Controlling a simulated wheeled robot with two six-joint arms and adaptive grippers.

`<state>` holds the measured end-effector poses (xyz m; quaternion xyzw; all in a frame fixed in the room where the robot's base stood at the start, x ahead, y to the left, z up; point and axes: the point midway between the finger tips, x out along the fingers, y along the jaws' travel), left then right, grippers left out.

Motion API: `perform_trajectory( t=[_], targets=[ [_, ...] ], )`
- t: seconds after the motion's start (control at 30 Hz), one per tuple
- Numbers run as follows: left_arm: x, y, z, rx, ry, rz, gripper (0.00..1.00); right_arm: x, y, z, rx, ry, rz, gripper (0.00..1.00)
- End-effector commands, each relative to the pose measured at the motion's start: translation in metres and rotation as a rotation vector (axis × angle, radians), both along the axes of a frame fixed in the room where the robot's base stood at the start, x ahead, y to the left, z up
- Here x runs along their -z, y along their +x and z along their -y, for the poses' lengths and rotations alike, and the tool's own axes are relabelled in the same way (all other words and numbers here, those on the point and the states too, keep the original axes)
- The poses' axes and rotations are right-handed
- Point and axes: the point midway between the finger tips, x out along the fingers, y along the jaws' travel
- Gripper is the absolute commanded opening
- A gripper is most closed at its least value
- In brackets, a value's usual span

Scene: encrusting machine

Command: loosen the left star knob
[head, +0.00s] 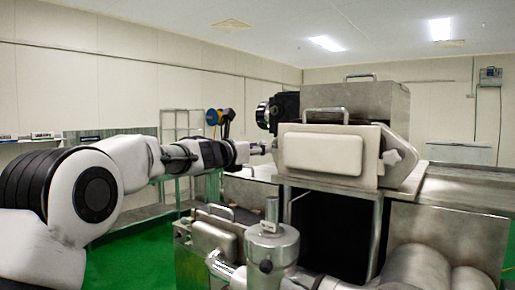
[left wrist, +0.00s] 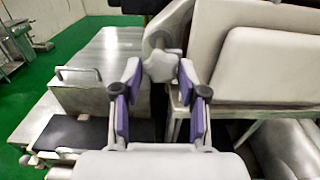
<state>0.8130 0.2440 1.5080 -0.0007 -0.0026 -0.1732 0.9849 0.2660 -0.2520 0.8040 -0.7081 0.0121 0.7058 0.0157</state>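The left star knob (left wrist: 162,65) is a pale grey lobed knob beside the machine's metal housing. In the left wrist view it lies between the fingertips of my left gripper (left wrist: 160,76). The purple-padded fingers are apart, with a narrow gap visible on each side of the knob, so the gripper looks open; whether the knob is fully within finger depth I cannot tell. In the head view my left gripper (head: 257,148) is small, at the left side of the machine housing (head: 352,112), and the knob's outline is hard to make out there. My right gripper is not in view.
A second star knob (head: 397,157) is on the housing's right side. A pale cover panel (head: 323,153) faces me. A metal cylinder fitting (head: 270,245) stands low in front.

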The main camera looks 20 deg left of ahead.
Motion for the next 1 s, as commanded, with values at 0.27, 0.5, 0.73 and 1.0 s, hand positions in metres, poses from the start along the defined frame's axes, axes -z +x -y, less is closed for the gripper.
perform_trajectory(
  t=[0.27,0.5,0.73,1.0],
  targets=[
    [0.001,0.000,0.000,0.000,-0.002,-0.002,0.03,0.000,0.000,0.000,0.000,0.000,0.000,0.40],
    [0.000,0.000,0.001,0.000,-0.042,-0.017,0.03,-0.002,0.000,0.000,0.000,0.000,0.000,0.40],
    [0.000,0.000,0.001,0.001,-0.159,-0.060,0.03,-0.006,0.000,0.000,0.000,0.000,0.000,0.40],
    [-0.001,0.000,0.002,0.002,-0.379,-0.141,0.03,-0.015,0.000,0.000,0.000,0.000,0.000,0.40]
  ],
)
